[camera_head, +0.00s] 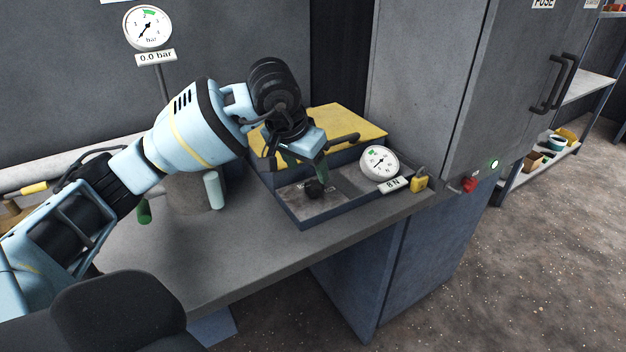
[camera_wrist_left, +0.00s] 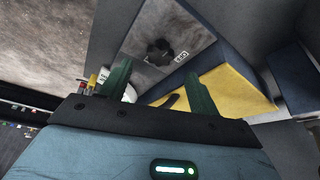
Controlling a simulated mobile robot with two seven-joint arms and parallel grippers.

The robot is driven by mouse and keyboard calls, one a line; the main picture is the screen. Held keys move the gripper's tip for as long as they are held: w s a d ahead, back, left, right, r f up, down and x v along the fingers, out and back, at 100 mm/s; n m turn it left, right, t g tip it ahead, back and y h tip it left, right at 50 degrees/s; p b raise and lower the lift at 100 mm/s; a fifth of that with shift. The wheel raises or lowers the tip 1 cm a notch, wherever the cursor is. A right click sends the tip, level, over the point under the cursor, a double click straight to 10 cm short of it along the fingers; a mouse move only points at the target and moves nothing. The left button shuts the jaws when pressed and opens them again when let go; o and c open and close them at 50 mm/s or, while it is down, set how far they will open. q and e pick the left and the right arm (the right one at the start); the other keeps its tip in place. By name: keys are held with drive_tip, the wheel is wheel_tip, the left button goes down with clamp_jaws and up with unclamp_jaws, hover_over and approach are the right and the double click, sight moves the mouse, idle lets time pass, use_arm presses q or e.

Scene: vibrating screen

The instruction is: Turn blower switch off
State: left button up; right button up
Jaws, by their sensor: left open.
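A black knob (camera_head: 316,188) sits on a grey plate inside a dark blue open-topped box (camera_head: 305,222). I take it for the blower switch, but I cannot read a name on it. The knob also shows in the left wrist view (camera_wrist_left: 160,52), beside a small white label (camera_wrist_left: 181,56) too small to read surely. My left gripper (camera_head: 306,168) is above the box, pointing down, open and empty. In the left wrist view its green fingers (camera_wrist_left: 158,72) are spread, with the knob seen beyond the gap. Contact with the knob is not visible. My right gripper is out of view.
A yellow panel (camera_head: 345,122) is behind the box. A round gauge (camera_head: 379,163), a yellow padlock (camera_head: 420,181) and a red part (camera_head: 468,185) are to the right. A bench cylinder (camera_head: 213,190) stands left; the bench front is clear.

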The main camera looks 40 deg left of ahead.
sight(314, 184)
use_arm(q)
drive_tip(key=shift+x, duration=2.65)
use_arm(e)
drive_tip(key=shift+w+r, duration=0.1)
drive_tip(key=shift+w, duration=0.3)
use_arm(q)
drive_tip(key=shift+c, duration=0.4)
drive_tip(key=c, duration=0.9)
